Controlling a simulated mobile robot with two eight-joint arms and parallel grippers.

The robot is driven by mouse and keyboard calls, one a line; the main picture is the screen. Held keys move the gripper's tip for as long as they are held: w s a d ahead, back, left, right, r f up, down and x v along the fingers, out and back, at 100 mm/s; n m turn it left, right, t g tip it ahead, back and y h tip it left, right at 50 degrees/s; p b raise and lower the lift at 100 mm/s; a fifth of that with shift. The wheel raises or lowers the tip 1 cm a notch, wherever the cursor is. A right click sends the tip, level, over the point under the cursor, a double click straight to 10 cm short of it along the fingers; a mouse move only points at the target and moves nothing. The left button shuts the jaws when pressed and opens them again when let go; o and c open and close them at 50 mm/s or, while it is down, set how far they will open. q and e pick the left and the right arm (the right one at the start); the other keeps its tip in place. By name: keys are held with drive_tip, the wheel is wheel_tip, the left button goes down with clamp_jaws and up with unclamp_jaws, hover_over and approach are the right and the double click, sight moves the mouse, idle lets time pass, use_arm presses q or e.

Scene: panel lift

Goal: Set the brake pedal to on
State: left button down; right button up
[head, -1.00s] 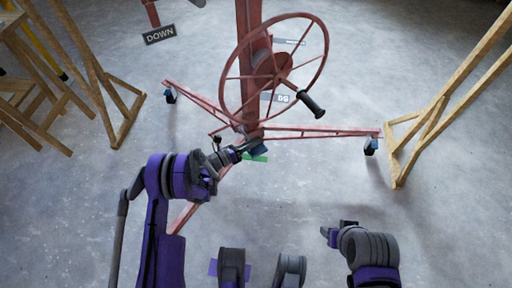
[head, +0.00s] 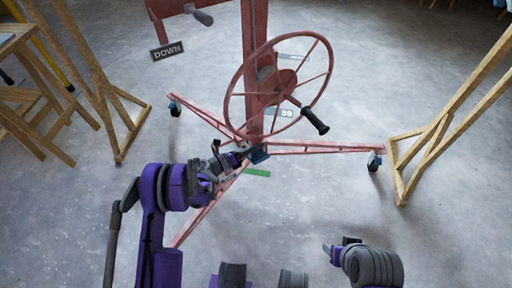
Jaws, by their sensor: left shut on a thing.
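The red panel lift stands ahead, with a mast (head: 254,70) and low splayed legs (head: 325,148). A small dark blue part (head: 259,153) at the mast's foot looks like the brake pedal. A green marker (head: 257,173) lies just below it in the picture. My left gripper (head: 243,156) is at the blue part, shut on what looks like the pedal; the jaws are small and partly hidden, so the exact grip is unclear. My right gripper (head: 339,248) is low at right, away from the lift, with nothing visible in it.
A large red handwheel (head: 232,92) with a black handle (head: 315,121) is above the pedal. A DOWN sign (head: 167,51) hangs at upper left. Wooden frames stand at left (head: 104,110) and right (head: 418,155). The concrete floor at lower right is clear.

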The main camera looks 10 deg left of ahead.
use_arm(q)
drive_tip(key=shift+d+r, duration=0.1)
drive_tip(key=c, duration=0.9)
unclamp_jaws()
drive_tip(key=shift+s+a, duration=0.15)
drive_tip(key=shift+a, duration=0.1)
drive_tip(key=p+v, duration=0.1)
drive_tip(key=v, duration=0.9)
drive_tip(key=shift+s+a+p, duration=0.15)
drive_tip(key=shift+p, duration=0.15)
